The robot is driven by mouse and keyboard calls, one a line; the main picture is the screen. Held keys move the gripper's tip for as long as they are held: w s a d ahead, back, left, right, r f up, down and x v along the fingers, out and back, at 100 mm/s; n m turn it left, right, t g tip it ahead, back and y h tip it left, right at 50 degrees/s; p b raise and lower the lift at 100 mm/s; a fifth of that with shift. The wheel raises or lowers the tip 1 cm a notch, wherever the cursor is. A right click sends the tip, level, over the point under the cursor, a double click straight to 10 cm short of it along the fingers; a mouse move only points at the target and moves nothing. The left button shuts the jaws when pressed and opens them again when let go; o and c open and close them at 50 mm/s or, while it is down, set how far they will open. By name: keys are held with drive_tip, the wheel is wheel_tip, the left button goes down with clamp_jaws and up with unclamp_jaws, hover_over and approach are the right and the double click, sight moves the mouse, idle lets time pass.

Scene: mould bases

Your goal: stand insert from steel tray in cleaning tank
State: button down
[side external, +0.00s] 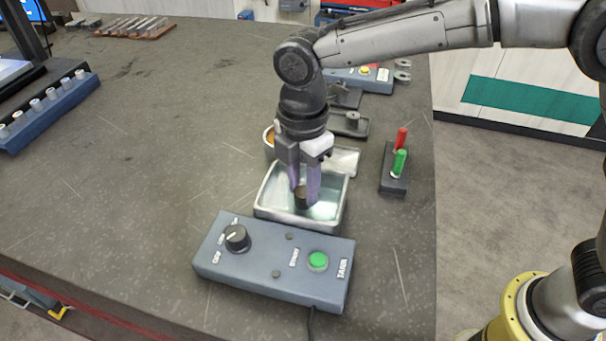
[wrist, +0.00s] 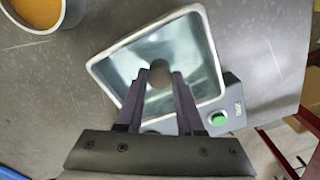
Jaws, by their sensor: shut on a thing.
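My gripper (side external: 305,190) points down into the cleaning tank (side external: 262,207), a metal basin with pale bluish liquid or floor inside. Its purple-grey fingers are shut on a small dark round insert (side external: 300,200), which sits between the fingertips inside the tank walls. In the wrist view the insert (wrist: 159,77) shows as a dark disc between the fingertips (wrist: 159,80), with the tank (wrist: 205,50) around it. I cannot tell whether the insert touches the tank floor. The steel tray (side external: 345,160) seems to be the shallow metal tray behind the tank, partly hidden by my gripper.
A control box (side external: 270,265) with a black knob and green button stands in front of the tank. A rack with red and green pegs (side external: 394,178) is to the right. A cup with orange contents (wrist: 35,12) stands beside the tank. The table's left middle is clear.

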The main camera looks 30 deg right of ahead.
drive_tip(key=shift+f, duration=0.25)
drive_tip(key=shift+c, duration=2.3)
unclamp_jaws()
drive_tip(key=shift+r, duration=0.1)
wheel_tip(320, 180, up, 14)
drive_tip(key=shift+w+d+f, duration=0.1)
drive_tip(key=shift+f, duration=0.1)
